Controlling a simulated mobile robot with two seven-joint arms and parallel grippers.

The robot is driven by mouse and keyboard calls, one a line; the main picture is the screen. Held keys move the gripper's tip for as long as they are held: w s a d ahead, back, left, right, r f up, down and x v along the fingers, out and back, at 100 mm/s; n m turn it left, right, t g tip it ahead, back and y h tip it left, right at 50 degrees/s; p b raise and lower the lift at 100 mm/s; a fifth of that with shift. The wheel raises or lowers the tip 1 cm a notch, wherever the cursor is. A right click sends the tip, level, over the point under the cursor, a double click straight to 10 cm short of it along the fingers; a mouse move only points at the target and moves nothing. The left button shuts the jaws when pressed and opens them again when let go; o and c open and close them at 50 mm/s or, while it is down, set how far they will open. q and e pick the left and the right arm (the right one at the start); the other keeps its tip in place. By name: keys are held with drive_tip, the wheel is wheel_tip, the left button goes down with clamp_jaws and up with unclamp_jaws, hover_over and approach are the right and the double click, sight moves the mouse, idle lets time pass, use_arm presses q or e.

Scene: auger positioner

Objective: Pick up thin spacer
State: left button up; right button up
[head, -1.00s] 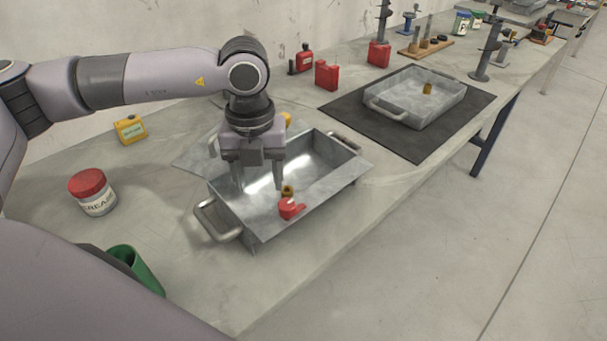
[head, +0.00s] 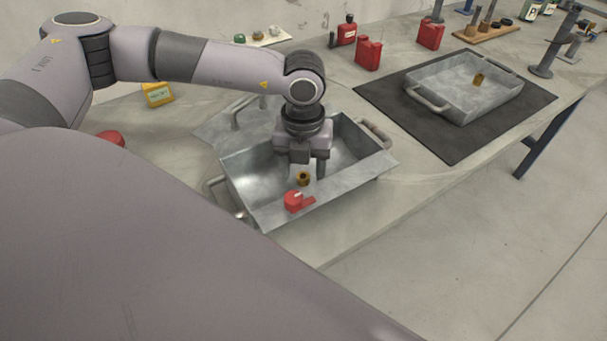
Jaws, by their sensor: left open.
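A small brass ring-like part (head: 303,179) is in the near metal tray (head: 240,186), beside a red part (head: 296,201). Another small brass part (head: 479,79) is in the far metal tray (head: 447,110). I cannot tell for sure which brass part is the thin spacer. My left gripper (head: 303,172) points down into the near tray, its fingers apart, with the nearer brass part showing between or just in front of them. I cannot tell whether they touch it. My right gripper is not in view.
The near tray's walls and handles surround the gripper. The far tray stands on a dark mat (head: 440,146). Red cans (head: 367,53) and a yellow container (head: 157,95) stand toward the back. My own arm covers the lower left.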

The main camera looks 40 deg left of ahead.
use_arm(q)
drive_tip(key=shift+f, duration=0.35)
clamp_jaws()
drive_tip(key=shift+r, duration=0.15)
